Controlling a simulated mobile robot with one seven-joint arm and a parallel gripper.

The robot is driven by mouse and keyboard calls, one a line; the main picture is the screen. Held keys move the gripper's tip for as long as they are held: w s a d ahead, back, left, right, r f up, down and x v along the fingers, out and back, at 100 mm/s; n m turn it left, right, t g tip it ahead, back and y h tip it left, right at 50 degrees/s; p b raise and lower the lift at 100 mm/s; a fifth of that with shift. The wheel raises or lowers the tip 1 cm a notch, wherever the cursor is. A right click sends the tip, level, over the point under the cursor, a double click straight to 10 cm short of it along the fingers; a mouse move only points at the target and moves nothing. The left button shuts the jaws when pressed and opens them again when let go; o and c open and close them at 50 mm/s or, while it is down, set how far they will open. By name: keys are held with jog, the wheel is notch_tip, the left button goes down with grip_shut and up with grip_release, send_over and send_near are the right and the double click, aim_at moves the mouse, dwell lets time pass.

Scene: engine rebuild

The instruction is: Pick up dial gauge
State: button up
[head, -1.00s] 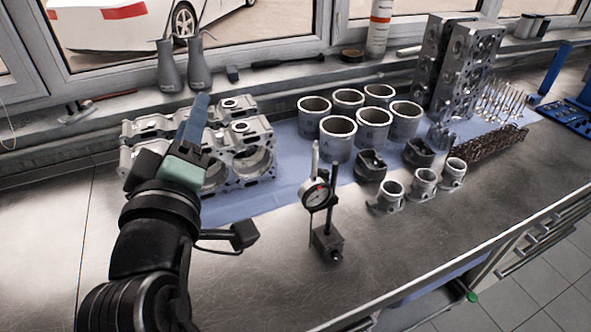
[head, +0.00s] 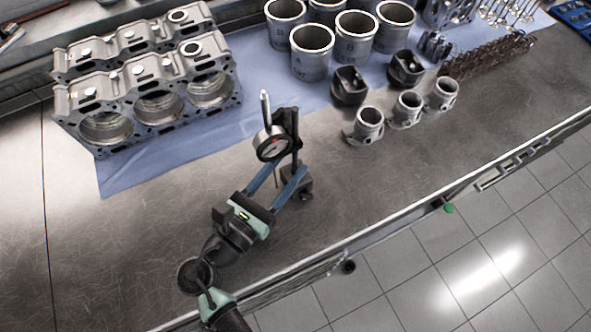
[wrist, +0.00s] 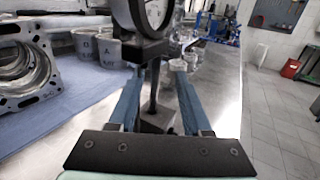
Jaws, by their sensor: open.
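The dial gauge (head: 271,143) has a round white face and is mounted on a dark post with a block base (head: 297,187), standing upright on the metal bench. My gripper (head: 289,170) is open, with its blue fingers reaching toward the stand from the near side. In the wrist view the gauge (wrist: 153,12) is cut off at the top. The post and base (wrist: 157,121) show between the two fingers of my gripper (wrist: 158,83), with gaps on both sides. I cannot tell how far the fingertips reach past the post.
An engine block (head: 150,85) stands on a blue mat (head: 125,176) to the left. Several cylinder liners (head: 311,50) stand behind, and pistons (head: 368,124) stand to the right. The bench's front edge (head: 395,232) is close by. The bench left of my gripper is clear.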

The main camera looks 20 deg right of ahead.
jog(key=p+x, duration=0.1)
jog(key=x, duration=0.6)
jog(key=shift+w, duration=0.3)
jog(key=shift+a, duration=0.1)
grip_shut()
dwell(0.8)
jog(key=shift+w+r, duration=0.1)
jog(key=shift+r, duration=0.15)
